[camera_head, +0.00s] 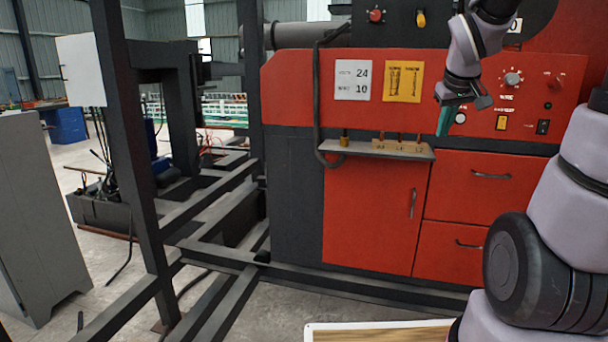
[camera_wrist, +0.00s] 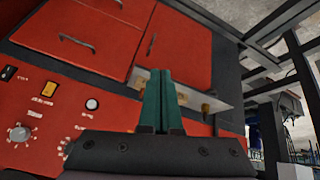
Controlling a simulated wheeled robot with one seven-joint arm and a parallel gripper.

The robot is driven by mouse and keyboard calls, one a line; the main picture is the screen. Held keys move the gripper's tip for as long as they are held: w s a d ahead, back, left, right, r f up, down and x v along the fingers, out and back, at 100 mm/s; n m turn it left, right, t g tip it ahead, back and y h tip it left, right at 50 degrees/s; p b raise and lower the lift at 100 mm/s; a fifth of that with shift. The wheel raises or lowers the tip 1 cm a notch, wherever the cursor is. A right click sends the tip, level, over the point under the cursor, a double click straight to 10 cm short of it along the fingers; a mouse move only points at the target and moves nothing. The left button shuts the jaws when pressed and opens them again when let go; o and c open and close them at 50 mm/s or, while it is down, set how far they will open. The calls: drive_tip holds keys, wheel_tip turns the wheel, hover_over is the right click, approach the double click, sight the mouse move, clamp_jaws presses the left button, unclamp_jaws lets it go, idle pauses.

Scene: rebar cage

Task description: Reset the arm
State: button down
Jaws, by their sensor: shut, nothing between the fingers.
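My gripper (camera_head: 443,121) has green fingers and hangs from my grey-white arm in front of the red machine (camera_head: 290,85), above the right end of its small shelf. In the wrist view the two green fingers of my gripper (camera_wrist: 160,85) lie side by side, shut with nothing between them. The wrist view shows the machine rotated, with its drawers (camera_wrist: 75,40) at the top and the control panel (camera_wrist: 35,125) at the lower left.
A grey shelf (camera_head: 365,149) sticks out from the machine and bears a wooden block (camera_head: 402,147) and a brass piece (camera_head: 344,141). Dark steel frame posts (camera_head: 130,150) stand at left. A grey cabinet (camera_head: 35,200) is at far left. A wood-topped board (camera_head: 385,333) edges the bottom.

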drive_tip(key=s+a+r+m+y, duration=0.1)
drive_tip(key=s+a, duration=0.3)
drive_tip(key=s, duration=0.4)
drive_tip(key=s+a+r+m+y, duration=0.2)
drive_tip(key=s+a+r+m, duration=0.2)
drive_tip(key=s, duration=0.5)
drive_tip(key=shift+a+r+t, duration=0.35)
drive_tip(key=shift+t, duration=0.05)
